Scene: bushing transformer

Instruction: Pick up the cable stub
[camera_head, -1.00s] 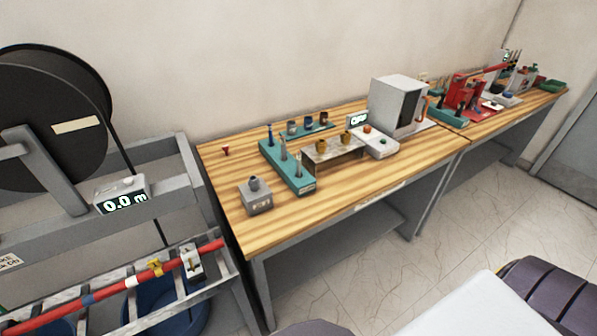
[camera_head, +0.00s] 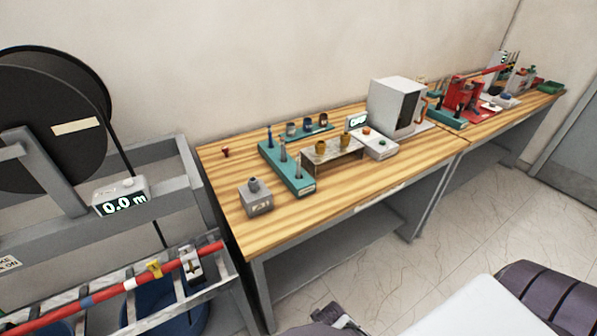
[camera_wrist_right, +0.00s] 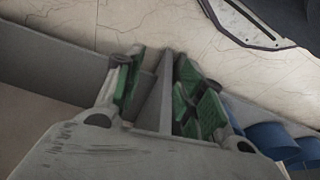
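A long red cable (camera_head: 105,290) with blue, white and yellow bands lies along the ladder-like rack at lower left in the head view. Its right end passes a small grey clamp-like block (camera_head: 191,266). I cannot make out a separate cable stub for certain; a small red piece (camera_head: 225,152) stands at the left back of the near table. In the right wrist view my right gripper (camera_wrist_right: 160,88) is open, its green-padded fingers apart with a grey beam behind the gap. A dark gripper-like part of mine shows at the bottom edge of the head view; its fingers are unclear.
The wooden table (camera_head: 235,222) holds a grey block (camera_head: 256,201), teal racks (camera_head: 297,178), a metal stand and a white box-shaped machine (camera_head: 398,105). A cable drum (camera_head: 45,120) stands at left. Blue bins (camera_head: 165,305) sit under the rack. Floor is clear at right.

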